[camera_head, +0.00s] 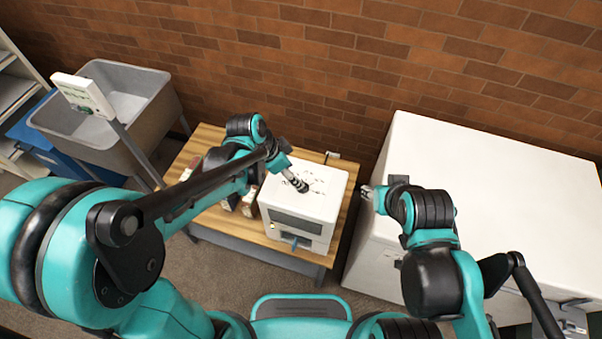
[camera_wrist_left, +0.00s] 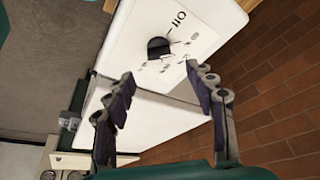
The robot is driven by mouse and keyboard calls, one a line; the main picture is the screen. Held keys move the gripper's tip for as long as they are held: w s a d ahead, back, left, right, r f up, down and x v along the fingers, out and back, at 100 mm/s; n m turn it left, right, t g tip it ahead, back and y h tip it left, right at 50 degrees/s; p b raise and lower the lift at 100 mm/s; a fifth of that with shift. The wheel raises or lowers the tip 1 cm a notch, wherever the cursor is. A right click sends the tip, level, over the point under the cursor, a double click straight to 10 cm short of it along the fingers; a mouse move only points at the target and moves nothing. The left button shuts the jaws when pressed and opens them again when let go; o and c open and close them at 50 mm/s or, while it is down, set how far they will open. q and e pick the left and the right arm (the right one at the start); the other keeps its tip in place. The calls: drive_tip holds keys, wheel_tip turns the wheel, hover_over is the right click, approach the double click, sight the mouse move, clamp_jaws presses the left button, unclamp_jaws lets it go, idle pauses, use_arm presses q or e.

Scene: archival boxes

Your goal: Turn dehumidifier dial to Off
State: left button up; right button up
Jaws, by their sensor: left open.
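The dehumidifier (camera_head: 278,209) is a white box on the wooden table, with a dark front panel. Its dial (camera_wrist_left: 158,47) is a small black knob on the white top, with printed marks around it. A mark reading "Off" (camera_wrist_left: 177,20) shows in the left wrist view, above and to the right of the knob. The knob's pointer direction is not clear. My left gripper (camera_wrist_left: 160,73) is open, its fingers spread to either side below the knob and apart from it. In the head view my left gripper (camera_head: 299,184) is over the dehumidifier's top. My right gripper (camera_head: 368,192) is beside the big white chest; its jaws are too small to read.
The big white chest (camera_head: 480,165) fills the right side. The wooden table (camera_head: 208,137) carries small items (camera_head: 249,201) left of the dehumidifier. A grey sink-like tub (camera_head: 150,112) and a sign (camera_head: 83,95) on a post stand at left. A brick wall (camera_head: 290,60) is behind.

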use_arm(q)
drive_tip(key=b+x, duration=0.2)
drive_tip(key=x, duration=0.5)
drive_tip(key=shift+d+f, duration=0.1)
drive_tip(key=shift+f, duration=0.2)
drive_tip(key=c, duration=1.2)
